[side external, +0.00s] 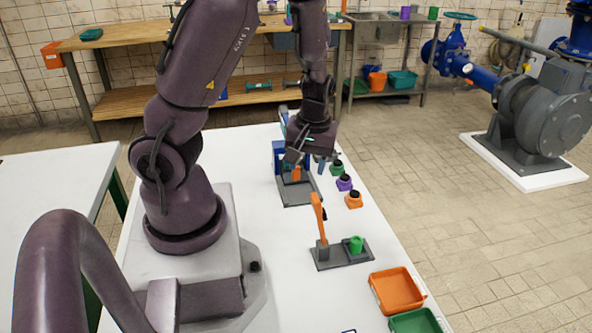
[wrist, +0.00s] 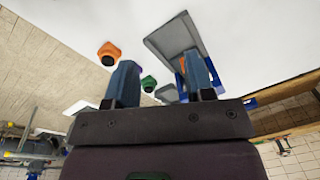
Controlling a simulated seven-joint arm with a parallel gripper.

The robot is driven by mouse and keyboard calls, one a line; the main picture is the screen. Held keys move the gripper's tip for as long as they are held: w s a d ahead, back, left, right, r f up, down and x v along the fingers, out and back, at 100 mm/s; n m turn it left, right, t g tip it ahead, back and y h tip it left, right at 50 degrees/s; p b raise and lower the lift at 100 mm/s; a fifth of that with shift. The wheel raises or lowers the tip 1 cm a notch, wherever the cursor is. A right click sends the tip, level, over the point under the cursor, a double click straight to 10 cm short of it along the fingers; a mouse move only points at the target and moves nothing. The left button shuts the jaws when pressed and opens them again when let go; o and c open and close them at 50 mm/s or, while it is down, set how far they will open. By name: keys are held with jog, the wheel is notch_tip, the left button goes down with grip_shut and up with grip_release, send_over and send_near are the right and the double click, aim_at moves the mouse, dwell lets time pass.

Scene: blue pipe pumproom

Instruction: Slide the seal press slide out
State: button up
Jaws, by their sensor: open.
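The seal press stands on the far part of the white table in the side view. It has a blue frame (side external: 278,152), a grey plate (side external: 299,193) reaching toward the camera, and a small orange part (side external: 296,174) at the frame. Which part is the slide is not clear. My gripper (side external: 307,162) is above the press, pointing down, with its fingers apart and empty. It partly hides the frame. In the wrist view my gripper (wrist: 160,60) has the grey plate (wrist: 172,36) beyond its fingertips; the blue frame (wrist: 181,84) is partly behind the right finger.
Green (side external: 337,167), purple (side external: 345,183) and orange (side external: 354,200) black-topped pieces stand right of the press. Orange (side external: 397,290) and green (side external: 416,321) trays lie at the near edge.

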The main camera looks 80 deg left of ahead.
aim_at(296, 180)
jog(key=a+n+y, duration=0.4)
jog(key=a+n, duration=0.1)
jog(key=a, duration=0.3)
jog(key=shift+t+h, duration=0.3)
jog(key=x, duration=1.2)
jog(key=shift+w+a+f, duration=0.1)
jog(key=shift+w+a, duration=0.1)
jog(key=shift+a, duration=0.05)
grip_shut()
jog(key=d, duration=1)
jog(key=shift+d, duration=0.1)
